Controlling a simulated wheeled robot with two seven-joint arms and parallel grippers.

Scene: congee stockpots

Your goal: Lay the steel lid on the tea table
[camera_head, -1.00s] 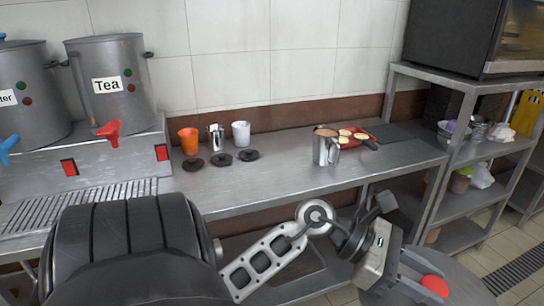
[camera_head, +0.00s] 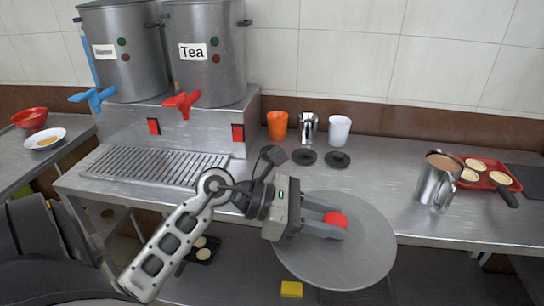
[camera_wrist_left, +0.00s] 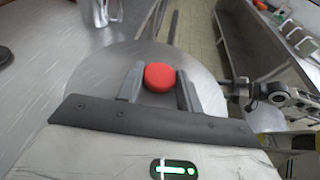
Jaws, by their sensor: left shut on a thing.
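The steel lid (camera_head: 340,262) is a large round grey disc with a red knob (camera_head: 335,219). My left gripper (camera_head: 328,222) is shut on the red knob and holds the lid in front of the steel table's front edge, partly overlapping it in the head view. In the left wrist view the knob (camera_wrist_left: 160,77) sits between the two fingers (camera_wrist_left: 158,85), and the lid (camera_wrist_left: 150,55) spreads out around it. The steel table (camera_head: 385,170) carries the tea urn (camera_head: 205,65), labelled "Tea", on a stand at the left.
On the table stand an orange cup (camera_head: 277,125), a steel cup (camera_head: 308,127), a white cup (camera_head: 340,130) and two dark small lids (camera_head: 337,160). A steel jug (camera_head: 436,182) and a red tray (camera_head: 488,178) are at right. The table between small lids and jug is clear.

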